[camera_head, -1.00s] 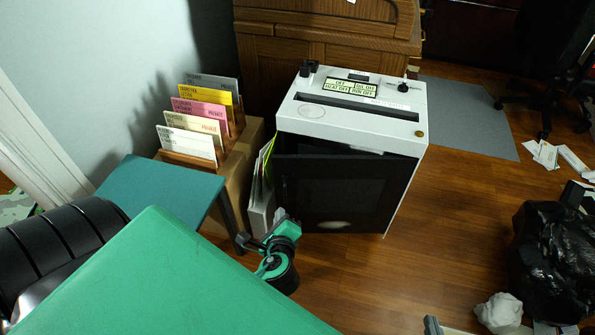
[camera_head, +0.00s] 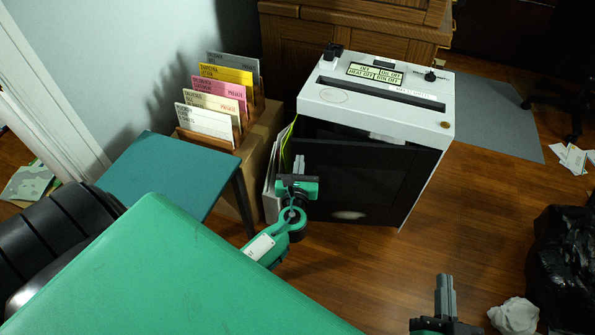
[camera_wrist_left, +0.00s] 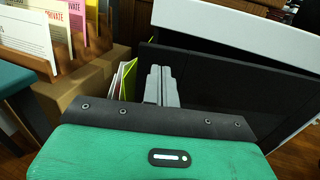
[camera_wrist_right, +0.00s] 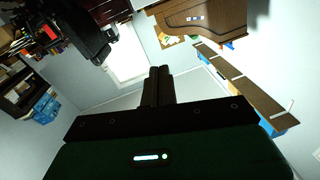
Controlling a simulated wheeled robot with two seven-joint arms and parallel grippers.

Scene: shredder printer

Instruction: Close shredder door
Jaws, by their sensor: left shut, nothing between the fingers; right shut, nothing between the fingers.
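The shredder (camera_head: 375,95) is a white-topped cabinet with a small display, standing in front of wooden furniture. Its black door (camera_head: 365,183) stands ajar, with a dark gap along its top and left side; the door also shows in the left wrist view (camera_wrist_left: 225,90). My left gripper (camera_head: 299,165) is shut and empty, at the door's left edge in the head view; I cannot tell whether it touches. Its fingers show in the left wrist view (camera_wrist_left: 161,86). My right gripper (camera_head: 445,290) is shut and empty, low in front of the shredder and away from the door.
A box with a rack of coloured folders (camera_head: 222,95) and a teal table (camera_head: 160,175) stand left of the shredder. Folders (camera_head: 275,175) stand beside the door. A black bag (camera_head: 560,260) and crumpled paper (camera_head: 515,315) lie right. Floor before the shredder is clear.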

